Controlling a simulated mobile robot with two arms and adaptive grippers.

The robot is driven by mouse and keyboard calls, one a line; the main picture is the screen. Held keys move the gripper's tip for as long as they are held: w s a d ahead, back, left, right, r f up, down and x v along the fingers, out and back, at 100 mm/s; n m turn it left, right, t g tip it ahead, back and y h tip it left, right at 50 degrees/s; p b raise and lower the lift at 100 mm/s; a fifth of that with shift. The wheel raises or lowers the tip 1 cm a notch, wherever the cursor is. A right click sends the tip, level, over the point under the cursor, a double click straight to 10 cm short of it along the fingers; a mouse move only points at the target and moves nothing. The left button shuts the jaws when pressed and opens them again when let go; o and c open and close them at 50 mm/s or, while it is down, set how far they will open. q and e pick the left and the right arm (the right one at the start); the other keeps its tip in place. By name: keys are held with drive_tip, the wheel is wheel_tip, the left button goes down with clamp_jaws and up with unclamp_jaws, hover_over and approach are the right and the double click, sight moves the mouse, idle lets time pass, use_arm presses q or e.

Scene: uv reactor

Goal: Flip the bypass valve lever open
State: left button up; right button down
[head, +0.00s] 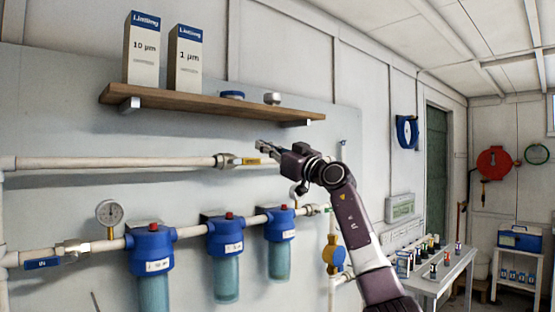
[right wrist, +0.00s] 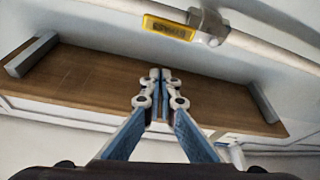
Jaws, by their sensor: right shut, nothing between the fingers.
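The bypass valve lever (head: 250,161) is a yellow handle at the right part of the upper pipe. It lies roughly in line with the pipe, pointing right from its metal valve body (head: 226,161). In the right wrist view the yellow lever (right wrist: 168,28) shows at the top, its label upside down, beside the valve body (right wrist: 208,24). My right gripper (head: 263,146) is shut and empty, just above and right of the lever in the head view. In the right wrist view its closed fingertips (right wrist: 160,75) appear apart from the lever. My left gripper is not in view.
A wooden shelf (head: 200,105) with two filter boxes overhangs the upper pipe (head: 120,163). Below run blue filter housings (head: 149,248), a pressure gauge (head: 109,212) and a blue lever (head: 42,264) on the lower pipe. A bench (head: 440,281) with small bottles stands at right.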

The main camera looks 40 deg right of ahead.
drive_tip(key=b+v, duration=0.3)
drive_tip(key=v, duration=0.3)
drive_tip(key=shift+s+a, duration=0.2)
drive_tip(key=shift+s, duration=0.1)
drive_tip(key=shift+f, duration=0.1)
